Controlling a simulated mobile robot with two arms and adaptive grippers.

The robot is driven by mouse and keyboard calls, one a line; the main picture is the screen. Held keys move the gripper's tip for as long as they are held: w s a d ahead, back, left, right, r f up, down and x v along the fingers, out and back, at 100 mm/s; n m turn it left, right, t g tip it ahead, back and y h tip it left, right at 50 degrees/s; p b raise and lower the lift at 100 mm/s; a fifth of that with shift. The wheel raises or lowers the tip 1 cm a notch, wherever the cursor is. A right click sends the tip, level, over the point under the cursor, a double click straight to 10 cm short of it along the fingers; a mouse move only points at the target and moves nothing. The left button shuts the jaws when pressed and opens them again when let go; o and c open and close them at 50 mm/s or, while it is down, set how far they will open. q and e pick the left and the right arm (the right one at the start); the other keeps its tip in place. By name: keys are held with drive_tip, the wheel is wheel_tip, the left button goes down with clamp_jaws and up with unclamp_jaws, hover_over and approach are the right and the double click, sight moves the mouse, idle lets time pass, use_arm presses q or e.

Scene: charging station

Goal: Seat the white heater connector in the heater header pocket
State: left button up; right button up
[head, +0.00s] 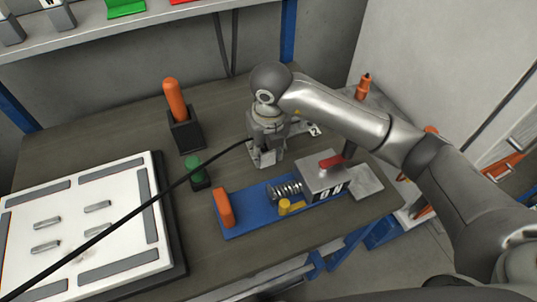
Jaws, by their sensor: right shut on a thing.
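My right gripper (265,153) points down above the middle of the bench, just behind the blue fixture plate. It is shut on a small pale piece, which I take to be the white heater connector (267,159); the fingers hide most of it. A black cable (170,190) runs from the gripper toward the lower left, across the white panel. I cannot make out the heater header pocket, nor whether the connector touches anything below it. My left gripper is out of view.
A blue plate (245,216) carries an orange handle (224,207), a spring (285,190) and a grey block with a red lever (337,160). A green button (194,165), a black holder (185,132) with an orange tool and a white panel (125,195) stand left.

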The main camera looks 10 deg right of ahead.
sight(268, 158)
drive_tip(key=shift+w+d+f, duration=0.15)
drive_tip(key=shift+w+f, duration=0.05)
drive_tip(key=shift+f, duration=0.05)
drive_tip(key=f, duration=0.2)
drive_tip(key=f+p, duration=0.1)
drive_tip(key=shift+w+d, duration=0.2)
drive_tip(key=shift+d, duration=0.05)
drive_tip(key=shift+f, duration=0.45)
drive_tip(key=shift+f, duration=0.15)
drive_tip(key=o, duration=0.9)
